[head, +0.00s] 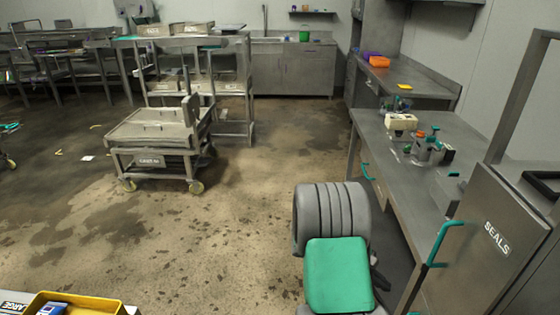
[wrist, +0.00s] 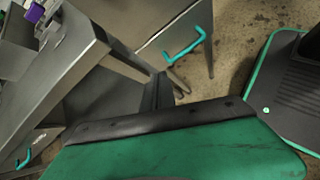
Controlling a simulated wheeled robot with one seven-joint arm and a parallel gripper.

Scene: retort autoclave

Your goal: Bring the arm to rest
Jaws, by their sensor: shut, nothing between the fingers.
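My gripper (wrist: 158,92) shows in the wrist view as narrow dark fingers standing out from a black bar, with a green cover below it. The fingers are together and hold nothing. They are seen against the floor and the side of a steel bench. In the head view my grey ribbed arm with its green panel is folded low at the bottom centre, and the fingers cannot be made out there. My green-edged base shows at the right of the wrist view.
A steel bench (head: 385,150) with bottles and a cream box (head: 400,122) runs along the right. A SEALS cabinet door (head: 485,250) with a teal handle stands close on the right. A wheeled cart (head: 150,140) is at left. Open floor lies between; a yellow tray (head: 105,306) is at lower left.

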